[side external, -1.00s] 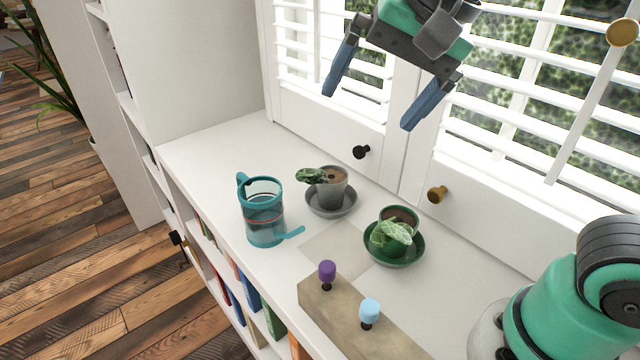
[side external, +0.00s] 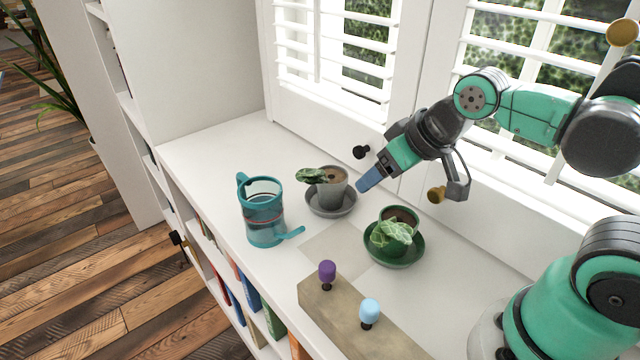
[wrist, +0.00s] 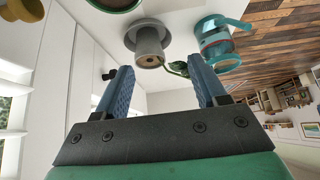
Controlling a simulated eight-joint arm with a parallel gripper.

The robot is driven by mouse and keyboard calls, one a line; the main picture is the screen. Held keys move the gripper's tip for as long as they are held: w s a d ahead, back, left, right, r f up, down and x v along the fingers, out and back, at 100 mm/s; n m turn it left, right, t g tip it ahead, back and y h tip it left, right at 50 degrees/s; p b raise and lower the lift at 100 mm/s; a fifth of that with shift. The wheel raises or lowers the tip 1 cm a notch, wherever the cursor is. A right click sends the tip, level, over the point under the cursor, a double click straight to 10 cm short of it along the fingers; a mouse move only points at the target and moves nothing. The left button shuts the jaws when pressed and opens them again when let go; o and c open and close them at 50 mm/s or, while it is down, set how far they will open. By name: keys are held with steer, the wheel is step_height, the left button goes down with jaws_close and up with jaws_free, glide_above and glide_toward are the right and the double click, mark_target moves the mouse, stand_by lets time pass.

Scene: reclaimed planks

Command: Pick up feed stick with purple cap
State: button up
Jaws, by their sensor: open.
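The feed stick with the purple cap (side external: 327,272) stands upright in a wooden block (side external: 345,315) at the front of the white shelf top. A second stick with a light blue cap (side external: 369,311) stands in the same block, to its right. My gripper (side external: 370,183) hangs in the air near the grey pot, behind the purple cap and well apart from it. In the wrist view my gripper (wrist: 162,88) is open, with two blue fingers spread and nothing between them. The purple cap is not visible in the wrist view.
A teal watering can (side external: 264,215) stands left of the block. A potted plant in a grey saucer (side external: 331,205) and another in a green saucer (side external: 394,250) stand behind it. Window blinds and cabinet knobs (side external: 361,152) line the back. A pale square of bare surface (side external: 335,247) lies between.

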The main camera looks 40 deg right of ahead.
mark_target(327, 265)
steer(key=a+g, duration=0.2)
steer(key=a, duration=0.2)
steer(key=s+a+f+g, duration=0.1)
steer(key=a+g, duration=0.1)
steer(key=a, duration=0.2)
steer(key=s+a+g, duration=0.1)
steer(key=a+g, duration=0.1)
steer(key=a, duration=0.2)
steer(key=shift+s+f+g, duration=0.2)
steer(key=shift+f+g, duration=0.1)
steer(key=shift+f, duration=0.1)
steer(key=shift+s+a+f, duration=0.15)
steer(key=shift+a, duration=0.1)
steer(key=shift+f, duration=2.75)
steer(key=shift+c, duration=0.2)
jaws_close()
